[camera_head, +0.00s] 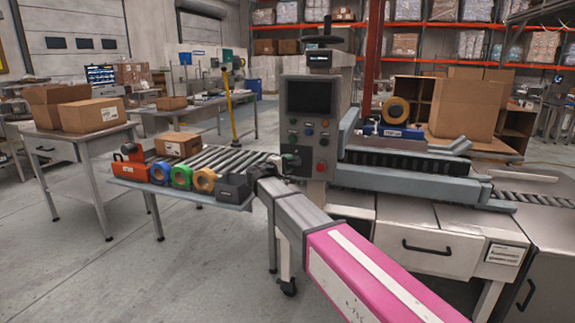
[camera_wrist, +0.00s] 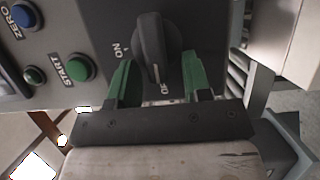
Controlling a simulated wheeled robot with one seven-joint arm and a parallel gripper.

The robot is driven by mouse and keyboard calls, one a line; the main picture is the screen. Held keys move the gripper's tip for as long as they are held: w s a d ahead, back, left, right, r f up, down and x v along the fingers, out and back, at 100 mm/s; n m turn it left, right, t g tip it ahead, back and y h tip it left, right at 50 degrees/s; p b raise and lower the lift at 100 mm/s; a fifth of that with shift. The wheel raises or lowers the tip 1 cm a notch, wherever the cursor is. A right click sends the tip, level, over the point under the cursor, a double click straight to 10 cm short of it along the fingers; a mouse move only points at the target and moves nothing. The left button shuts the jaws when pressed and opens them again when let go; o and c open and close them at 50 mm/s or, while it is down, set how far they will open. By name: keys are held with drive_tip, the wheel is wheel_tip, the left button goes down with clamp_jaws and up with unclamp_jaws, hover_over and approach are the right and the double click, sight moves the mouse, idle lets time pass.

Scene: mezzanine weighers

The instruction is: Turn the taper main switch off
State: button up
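The taper main switch (camera_wrist: 153,40) is a black rotary knob on the dark control panel (camera_head: 308,125). Its label reads ON to the left and OFF below, as the wrist view shows it. A pale mark on the knob's lower end points down, toward the OFF label. My gripper (camera_wrist: 160,66) has two green fingers, one on each side of the knob's lower end, with gaps visible; I see no clear contact. In the head view my gripper (camera_head: 287,163) is at the panel's lower left edge, and my wrist hides the switch there.
A green START button (camera_wrist: 80,67) and a blue ZERO button (camera_wrist: 24,14) sit left of the switch. A roller table (camera_head: 215,160) holds tape rolls (camera_head: 181,175) and a small carton (camera_head: 177,144). The taper's conveyor (camera_head: 400,180) extends right. Open floor lies in front at left.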

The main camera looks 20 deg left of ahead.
drive_tip(key=v, duration=1.1)
drive_tip(key=shift+d+f, duration=0.1)
drive_tip(key=d+f+m+g, duration=0.25)
drive_tip(key=d+f, duration=0.45)
drive_tip(key=d, duration=0.4)
drive_tip(key=d+f+m+g, duration=0.1)
drive_tip(key=d+f+g, duration=0.4)
drive_tip(key=d, duration=0.5)
drive_tip(key=d+f+m+g, duration=0.2)
drive_tip(key=d+f, duration=0.6)
drive_tip(key=d, duration=0.3)
drive_tip(key=s+d+f+m+g+y, duration=0.3)
drive_tip(key=s+d+f, duration=0.3)
drive_tip(key=s+d, duration=0.2)
drive_tip(key=s+d+f+m+g+y, duration=0.3)
drive_tip(key=s+d+f+m+y, duration=0.1)
drive_tip(key=d, duration=0.7)
drive_tip(key=s+f+y, duration=0.1)
drive_tip(key=s+f, duration=0.1)
drive_tip(key=s, duration=0.1)
drive_tip(key=shift+s+d+f, duration=0.2)
drive_tip(key=shift+s+d, duration=0.1)
drive_tip(key=shift+s, duration=0.05)
